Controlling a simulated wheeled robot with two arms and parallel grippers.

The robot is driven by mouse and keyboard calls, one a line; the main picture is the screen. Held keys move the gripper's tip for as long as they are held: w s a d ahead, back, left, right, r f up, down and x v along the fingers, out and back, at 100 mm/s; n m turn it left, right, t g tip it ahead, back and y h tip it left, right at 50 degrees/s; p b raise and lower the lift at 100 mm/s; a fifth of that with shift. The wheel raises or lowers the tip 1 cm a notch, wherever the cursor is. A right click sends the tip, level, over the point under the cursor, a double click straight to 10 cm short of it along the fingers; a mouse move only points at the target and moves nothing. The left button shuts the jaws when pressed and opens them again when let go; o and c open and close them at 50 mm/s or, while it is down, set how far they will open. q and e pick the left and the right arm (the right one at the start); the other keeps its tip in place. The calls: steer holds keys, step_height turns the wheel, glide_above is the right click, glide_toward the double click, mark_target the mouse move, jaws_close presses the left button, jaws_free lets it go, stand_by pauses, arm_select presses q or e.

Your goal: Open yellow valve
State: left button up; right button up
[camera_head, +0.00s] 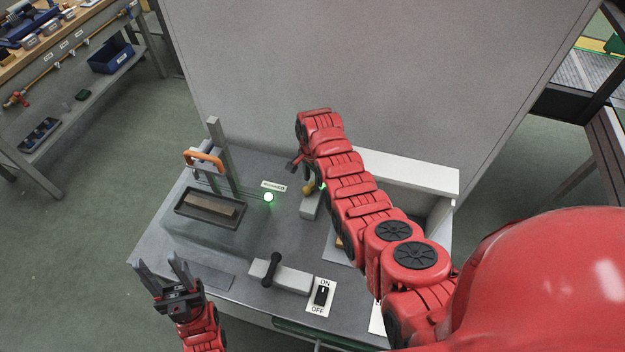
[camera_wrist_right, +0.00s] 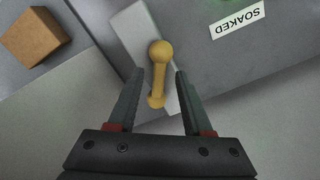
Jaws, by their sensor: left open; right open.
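The yellow valve (camera_head: 308,188) is a small handle with a round knob on a light grey block (camera_head: 311,207) near the middle of the grey bench, partly behind my right arm. In the right wrist view the valve handle (camera_wrist_right: 158,75) lies between the two fingers of my right gripper (camera_wrist_right: 158,85). The fingers are open, one on each side, with gaps visible between them and the handle. In the head view my right gripper (camera_head: 296,165) shows only in part. My left gripper (camera_head: 162,270) is open and empty at the bench's front left.
A tray with a brick (camera_head: 210,207) stands left of the valve under an orange-handled frame (camera_head: 204,160). A green light (camera_head: 268,197), a black lever (camera_head: 271,268) and an ON/OFF switch (camera_head: 321,294) are on the bench. A grey panel (camera_head: 350,80) rises behind.

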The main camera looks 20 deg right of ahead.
steer(key=shift+f, duration=0.65)
jaws_close()
